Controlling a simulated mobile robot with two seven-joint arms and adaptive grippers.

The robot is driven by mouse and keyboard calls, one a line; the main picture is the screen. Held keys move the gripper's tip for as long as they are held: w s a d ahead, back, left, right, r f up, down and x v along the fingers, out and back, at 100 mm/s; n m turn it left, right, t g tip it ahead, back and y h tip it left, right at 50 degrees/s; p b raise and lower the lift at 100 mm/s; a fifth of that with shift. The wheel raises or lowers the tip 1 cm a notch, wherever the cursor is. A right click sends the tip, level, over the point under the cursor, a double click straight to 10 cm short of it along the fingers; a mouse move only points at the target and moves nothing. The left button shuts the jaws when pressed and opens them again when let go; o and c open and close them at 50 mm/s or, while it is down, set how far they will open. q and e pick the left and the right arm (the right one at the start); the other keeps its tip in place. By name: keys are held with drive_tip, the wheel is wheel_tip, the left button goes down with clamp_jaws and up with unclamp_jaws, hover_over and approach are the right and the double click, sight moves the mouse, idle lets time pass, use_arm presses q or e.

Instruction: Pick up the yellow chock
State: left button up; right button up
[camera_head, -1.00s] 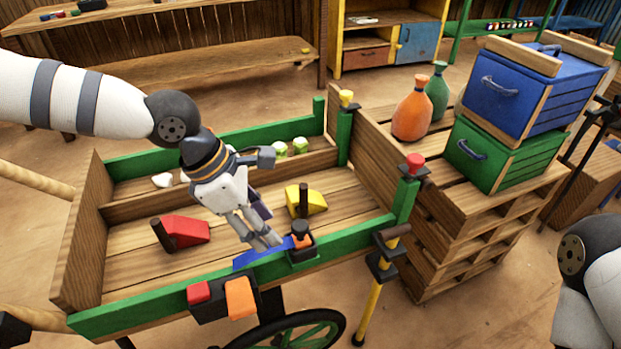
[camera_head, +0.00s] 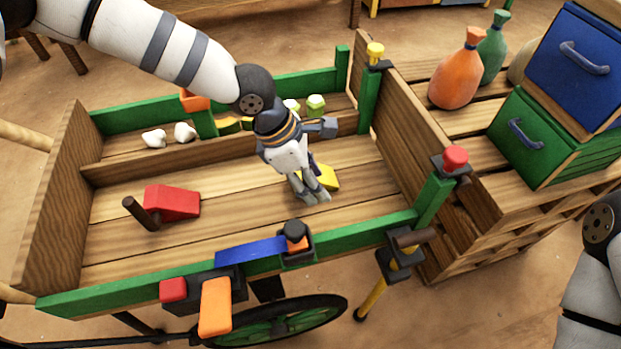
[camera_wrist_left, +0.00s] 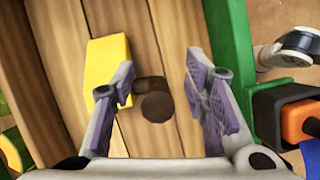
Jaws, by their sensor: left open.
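The yellow chock (camera_head: 328,177) lies on the plank floor of the cart, in its right part. In the head view my left gripper (camera_head: 311,196) hangs over it and hides much of it, including its handle. In the left wrist view the yellow block (camera_wrist_left: 107,62) is at the upper left, partly behind the left finger. Its dark brown round handle (camera_wrist_left: 156,106) shows between the open fingers of my left gripper (camera_wrist_left: 160,75). The fingers appear apart from the handle. My right gripper is out of view.
A red chock (camera_head: 172,201) with a dark handle lies left in the cart. A green front rail (camera_head: 355,238) carries a blue piece (camera_head: 250,250) and a black clamp (camera_head: 297,248). A wooden divider (camera_head: 215,150) runs behind. The planks between the chocks are clear.

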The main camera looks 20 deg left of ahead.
use_arm(q)
drive_tip(key=shift+w+d+f, duration=0.15)
drive_tip(key=shift+d+f, duration=0.05)
drive_tip(key=shift+f, duration=0.4)
drive_tip(key=shift+r, duration=0.1)
clamp_jaws()
drive_tip(key=shift+w, duration=0.1)
